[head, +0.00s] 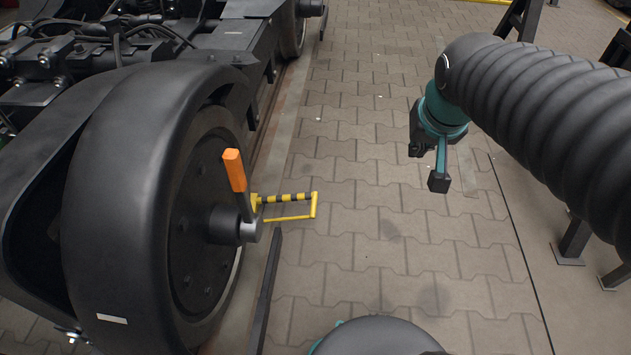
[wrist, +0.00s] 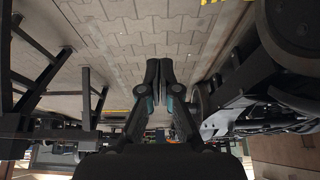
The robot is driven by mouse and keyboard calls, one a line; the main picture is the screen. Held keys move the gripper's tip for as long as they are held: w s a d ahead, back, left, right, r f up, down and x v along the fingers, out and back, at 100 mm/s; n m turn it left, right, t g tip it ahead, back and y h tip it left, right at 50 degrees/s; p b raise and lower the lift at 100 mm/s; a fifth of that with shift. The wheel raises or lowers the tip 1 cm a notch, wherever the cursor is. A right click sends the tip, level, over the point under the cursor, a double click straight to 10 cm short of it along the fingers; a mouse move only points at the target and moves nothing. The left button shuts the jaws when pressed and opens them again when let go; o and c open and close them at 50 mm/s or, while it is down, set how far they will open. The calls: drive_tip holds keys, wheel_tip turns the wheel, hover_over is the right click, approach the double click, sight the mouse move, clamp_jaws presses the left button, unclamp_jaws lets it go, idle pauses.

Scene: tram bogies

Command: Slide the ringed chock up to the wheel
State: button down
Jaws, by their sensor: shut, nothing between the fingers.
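A black and yellow striped bar with a thin yellow frame (head: 290,205) lies on the paving beside the big wheel in the head view. It looks like the chock with its ring-like handle; its left end is partly hidden by the wheel's hub and lever. A bit of yellow (wrist: 215,2) shows at the top edge of the wrist view. The big black wheel (head: 125,200) stands at the left. My gripper (head: 428,168) is shut and empty, in the air to the right of the chock, well apart from it. Its fingertips meet in the wrist view (wrist: 158,75).
An orange-handled lever (head: 234,170) sticks up at the wheel hub. A dark rail (head: 267,285) runs along the paving near the wheel. Black stands (head: 573,240) stand at the right. The paving between the chock and my gripper is clear.

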drive_tip(key=w+a+f, duration=0.3)
drive_tip(key=w+f, duration=0.2)
drive_tip(key=w, duration=0.4)
drive_tip(key=w+a+f+b, duration=0.1)
drive_tip(key=w+a+f, duration=0.2)
drive_tip(key=w+f, duration=0.35)
drive_tip(key=w+a+f, duration=0.4)
drive_tip(key=w, duration=0.7)
drive_tip(key=w+a+f+g+b, duration=0.1)
drive_tip(key=w+a+f, duration=0.2)
drive_tip(key=f, duration=0.4)
drive_tip(key=w+a+f, duration=0.2)
drive_tip(key=w+f, duration=0.2)
drive_tip(key=f, duration=0.2)
drive_tip(key=w+a+f, duration=0.1)
drive_tip(key=a+f, duration=0.1)
drive_tip(key=f, duration=1.1)
drive_tip(key=w+a+f, duration=0.1)
drive_tip(key=a+f, duration=0.2)
drive_tip(key=f, duration=1)
drive_tip(key=shift+w+a, duration=0.15)
drive_tip(key=shift+a, duration=0.2)
